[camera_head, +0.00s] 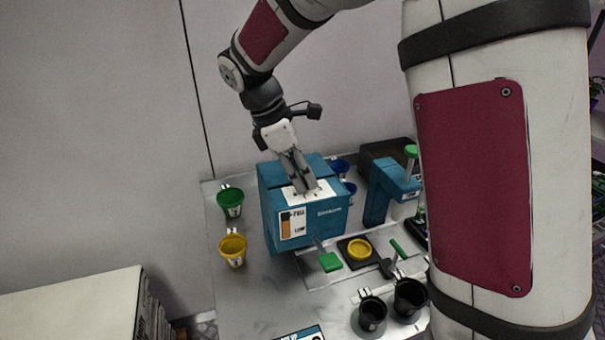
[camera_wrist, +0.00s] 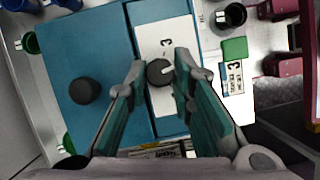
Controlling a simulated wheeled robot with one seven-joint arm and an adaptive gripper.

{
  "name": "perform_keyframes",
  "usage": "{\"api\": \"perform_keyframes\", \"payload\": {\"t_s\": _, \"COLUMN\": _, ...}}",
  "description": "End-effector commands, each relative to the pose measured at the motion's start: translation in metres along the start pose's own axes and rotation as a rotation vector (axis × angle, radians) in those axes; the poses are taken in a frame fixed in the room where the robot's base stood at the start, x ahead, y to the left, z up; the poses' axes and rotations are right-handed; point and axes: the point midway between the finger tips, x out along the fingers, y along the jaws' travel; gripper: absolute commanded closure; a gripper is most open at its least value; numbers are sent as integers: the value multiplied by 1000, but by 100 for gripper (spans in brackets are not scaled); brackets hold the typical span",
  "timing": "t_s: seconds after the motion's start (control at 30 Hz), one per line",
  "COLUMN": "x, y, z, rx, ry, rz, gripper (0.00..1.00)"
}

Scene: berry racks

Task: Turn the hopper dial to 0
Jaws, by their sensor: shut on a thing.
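The hopper (camera_head: 335,222) is a blue box on the metal table, with a white panel on its top. In the wrist view, the hopper dial (camera_wrist: 159,73) is a small dark round knob with a pale pointer mark, set on the white scale panel (camera_wrist: 152,40). A 3 shows near the panel's far end; other marks are too small or hidden to read. The pointer slants toward the right. My gripper (camera_head: 300,190) reaches down to the hopper's top, and in the wrist view its fingertips (camera_wrist: 162,70) are shut on the dial from both sides. The head view hides the dial behind the fingers.
A larger black knob (camera_wrist: 83,90) sits on the blue top beside the panel. Green (camera_head: 230,200) and yellow (camera_head: 233,250) cups stand left of the hopper, black cups (camera_head: 372,315) in front. A blue dispenser (camera_head: 378,195) stands at right; a yellow dish (camera_head: 359,250) lies in front.

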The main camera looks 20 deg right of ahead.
Motion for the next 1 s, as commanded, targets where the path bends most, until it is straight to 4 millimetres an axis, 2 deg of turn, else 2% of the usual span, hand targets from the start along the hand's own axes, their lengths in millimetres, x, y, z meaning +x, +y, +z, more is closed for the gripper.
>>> {"api": "perform_keyframes", "payload": {"t_s": 1.0, "x": 1, "y": 7, "z": 3, "rx": 890, "ry": 2, "rz": -369, "gripper": 100}}
